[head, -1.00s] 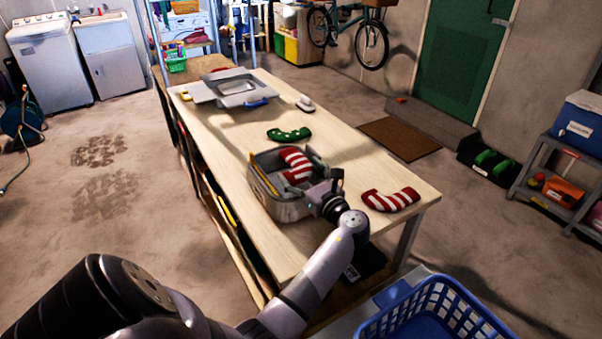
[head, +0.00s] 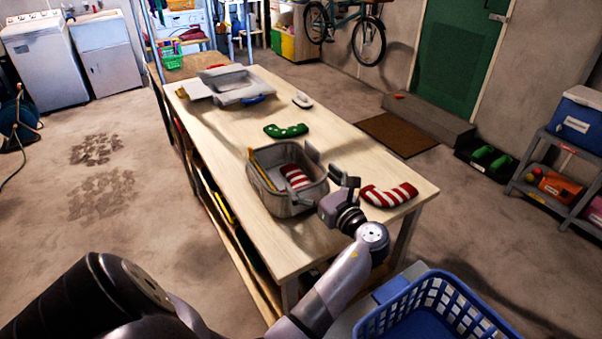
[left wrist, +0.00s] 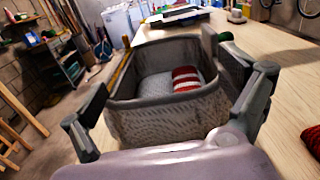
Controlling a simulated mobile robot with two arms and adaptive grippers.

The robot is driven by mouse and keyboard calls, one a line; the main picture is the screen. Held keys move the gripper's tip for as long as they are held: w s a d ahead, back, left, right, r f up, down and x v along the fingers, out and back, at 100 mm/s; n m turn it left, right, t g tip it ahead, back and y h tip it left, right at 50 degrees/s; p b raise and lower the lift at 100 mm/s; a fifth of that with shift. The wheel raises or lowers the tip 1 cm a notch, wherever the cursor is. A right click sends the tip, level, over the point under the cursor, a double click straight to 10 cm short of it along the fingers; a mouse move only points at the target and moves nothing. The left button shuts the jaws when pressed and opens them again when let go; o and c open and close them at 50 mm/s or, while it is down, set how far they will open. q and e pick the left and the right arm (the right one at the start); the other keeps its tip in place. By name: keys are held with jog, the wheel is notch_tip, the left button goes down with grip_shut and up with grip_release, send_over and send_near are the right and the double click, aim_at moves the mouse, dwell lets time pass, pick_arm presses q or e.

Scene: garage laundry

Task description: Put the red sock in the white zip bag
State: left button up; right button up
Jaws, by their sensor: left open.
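The whitish-grey bag (head: 285,204) stands open-topped on the table, and its woven near wall shows in the left wrist view (left wrist: 165,122). A red-and-white striped sock (head: 295,176) lies inside it, and it also shows in the left wrist view (left wrist: 187,82). A second red-and-white striped sock (head: 390,195) lies on the table to the right of the bag. Only an edge of it shows at the right of the left wrist view (left wrist: 312,140). My left gripper (head: 308,174) is open and empty at the bag's right side. My right gripper is out of view.
A green striped sock (head: 286,131) lies behind the bag. A grey case with a blue handle (head: 235,86) and a small white object (head: 302,100) are farther back. A blue basket (head: 430,300) stands at the front right. The table's front left is clear.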

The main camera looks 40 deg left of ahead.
pick_arm(q)
jog(key=v, duration=0.5)
jog(key=shift+s+d+r, duration=0.15)
jog(key=shift+d, duration=0.15)
